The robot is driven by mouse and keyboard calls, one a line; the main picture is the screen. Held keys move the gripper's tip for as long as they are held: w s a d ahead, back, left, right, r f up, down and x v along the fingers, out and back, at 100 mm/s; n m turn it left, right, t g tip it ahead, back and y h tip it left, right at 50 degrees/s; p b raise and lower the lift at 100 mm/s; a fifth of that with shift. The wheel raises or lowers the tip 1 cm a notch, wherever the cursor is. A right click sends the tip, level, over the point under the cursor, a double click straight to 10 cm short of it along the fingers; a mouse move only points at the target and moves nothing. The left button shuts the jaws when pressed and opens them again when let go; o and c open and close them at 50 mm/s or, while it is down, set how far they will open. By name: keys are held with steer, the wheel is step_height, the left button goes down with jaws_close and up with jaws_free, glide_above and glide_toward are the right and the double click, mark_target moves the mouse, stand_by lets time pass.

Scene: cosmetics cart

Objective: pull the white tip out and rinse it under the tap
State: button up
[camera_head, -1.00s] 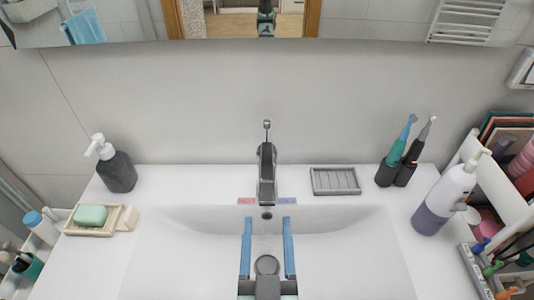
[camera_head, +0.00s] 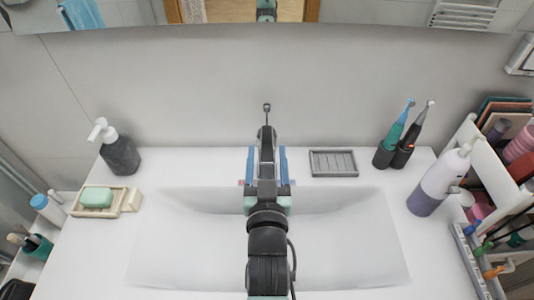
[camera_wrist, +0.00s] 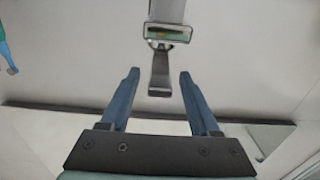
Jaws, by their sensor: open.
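The black toothbrush (camera_head: 417,138) with a white tip (camera_head: 430,104) stands in a dark holder at the back right of the counter. A teal toothbrush (camera_head: 396,132) with a blue head stands beside it. The grey tap (camera_head: 266,142) is at the back middle of the sink and also shows in the wrist view (camera_wrist: 160,70). My gripper (camera_head: 267,151) has two blue fingers, open and empty, one on each side of the tap in the head view. In the wrist view, the tap appears between and beyond the fingertips (camera_wrist: 158,74); I cannot tell whether they touch.
The white sink basin (camera_head: 180,235) lies below my arm. A soap dish (camera_head: 334,163) is right of the tap. A pump bottle (camera_head: 437,185) and a shelf (camera_head: 500,165) stand at right. A dark dispenser (camera_head: 121,155) and green soap (camera_head: 97,198) are at left.

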jaws_close()
stand_by(0.3)
stand_by(1.2)
